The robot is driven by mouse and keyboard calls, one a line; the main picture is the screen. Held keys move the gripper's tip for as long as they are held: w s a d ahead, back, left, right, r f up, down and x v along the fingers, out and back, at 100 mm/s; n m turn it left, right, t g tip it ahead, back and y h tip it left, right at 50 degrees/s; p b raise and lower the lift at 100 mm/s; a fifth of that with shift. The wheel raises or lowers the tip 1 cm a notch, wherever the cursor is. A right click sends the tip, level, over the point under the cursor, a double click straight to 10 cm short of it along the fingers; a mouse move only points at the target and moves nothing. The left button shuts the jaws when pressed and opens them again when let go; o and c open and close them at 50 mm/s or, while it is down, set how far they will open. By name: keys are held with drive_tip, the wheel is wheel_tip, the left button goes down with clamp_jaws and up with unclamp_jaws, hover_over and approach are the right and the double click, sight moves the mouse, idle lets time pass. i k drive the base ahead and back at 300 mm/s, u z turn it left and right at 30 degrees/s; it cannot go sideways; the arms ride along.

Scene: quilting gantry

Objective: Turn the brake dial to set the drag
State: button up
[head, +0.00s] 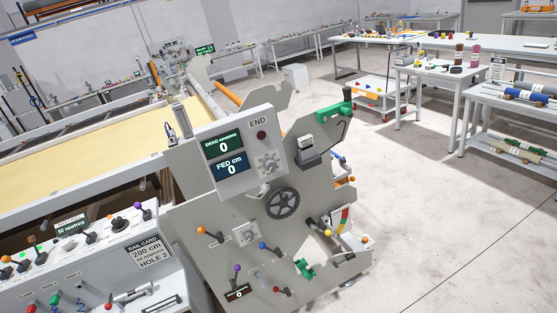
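A light grey panel (240,180) on the gantry's end plate carries a drag readout (223,146) showing 0 and a fed readout (230,168) showing 0. A pale round dial (268,163) with marks around it sits on this panel, right of the fed readout. Another small dial (246,236) sits lower on the end plate. No brake label is readable, so I cannot tell which one is the brake dial. My gripper is not in view.
A control console (90,270) with knobs stands at lower left. Open floor (440,220) lies to the right, before the workbenches.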

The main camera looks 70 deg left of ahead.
sight(270, 165)
drive_tip(key=u, duration=0.4)
drive_tip(key=i, duration=1.05)
drive_tip(key=u, duration=1.1)
drive_tip(key=i, duration=0.45)
drive_tip(key=u, duration=0.2)
drive_tip(key=k, duration=0.9)
drive_tip(key=u, duration=0.2)
drive_tip(key=i, duration=0.9)
drive_tip(key=z, duration=0.1)
